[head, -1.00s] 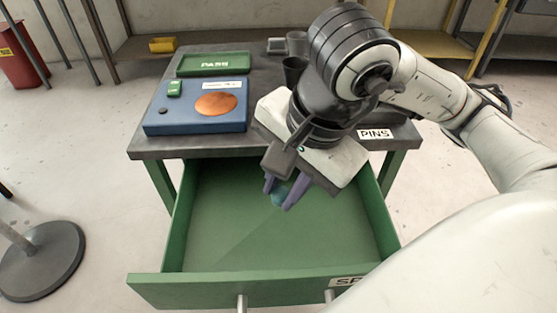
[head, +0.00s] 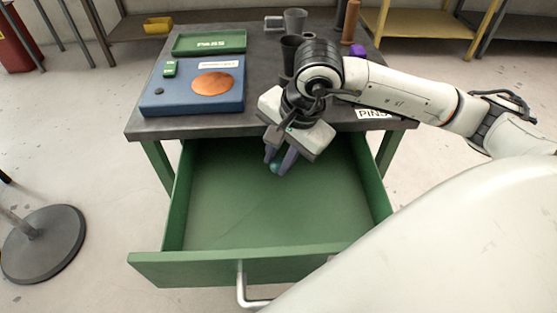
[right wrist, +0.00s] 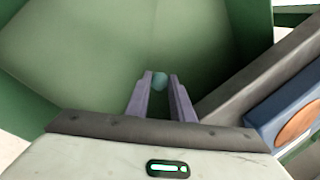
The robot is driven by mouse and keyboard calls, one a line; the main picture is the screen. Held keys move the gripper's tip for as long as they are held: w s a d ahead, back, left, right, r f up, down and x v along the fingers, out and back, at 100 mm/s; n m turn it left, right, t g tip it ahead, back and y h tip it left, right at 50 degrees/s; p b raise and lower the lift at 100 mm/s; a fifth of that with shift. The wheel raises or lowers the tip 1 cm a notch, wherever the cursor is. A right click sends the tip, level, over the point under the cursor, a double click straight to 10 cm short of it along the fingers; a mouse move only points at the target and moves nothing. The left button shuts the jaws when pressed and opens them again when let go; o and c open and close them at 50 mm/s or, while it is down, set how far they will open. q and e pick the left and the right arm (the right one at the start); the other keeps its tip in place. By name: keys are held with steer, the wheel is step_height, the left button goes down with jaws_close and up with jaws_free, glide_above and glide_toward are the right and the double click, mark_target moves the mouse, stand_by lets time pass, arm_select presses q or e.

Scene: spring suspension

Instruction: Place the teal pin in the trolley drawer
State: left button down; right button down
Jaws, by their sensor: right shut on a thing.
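The teal pin (right wrist: 160,81) is between the fingertips of my right gripper (right wrist: 161,82) in the right wrist view. In the head view the right gripper (head: 279,163) points down at the back part of the open trolley drawer (head: 230,215), and a bit of the teal pin (head: 275,167) shows at its tips. The right gripper is shut on the pin. Most of the pin is hidden by the fingers. I cannot tell its height above the drawer floor. The green drawer is pulled out and looks empty. My left gripper is not in view.
The trolley top (head: 160,125) lies behind the drawer. It carries a blue box with a copper disc (head: 213,84), a green PASS tray (head: 208,43), dark cups (head: 290,50) and a purple item (head: 357,50). A round stand base (head: 45,245) is on the floor at left.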

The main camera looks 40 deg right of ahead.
steer(key=shift+w+d+f, duration=0.15)
steer(key=shift+w+f, duration=0.05)
steer(key=shift+f, duration=0.4)
steer(key=shift+f, duration=0.2)
steer(key=c, duration=1.8)
jaws_free()
steer(key=shift+r, duration=0.15)
steer(key=shift+r, duration=0.2)
steer(key=p+v, duration=0.2)
steer(key=v, duration=0.9)
steer(key=shift+s+r, duration=0.2)
steer(key=shift+r, duration=0.15)
steer(key=shift+r, duration=0.1)
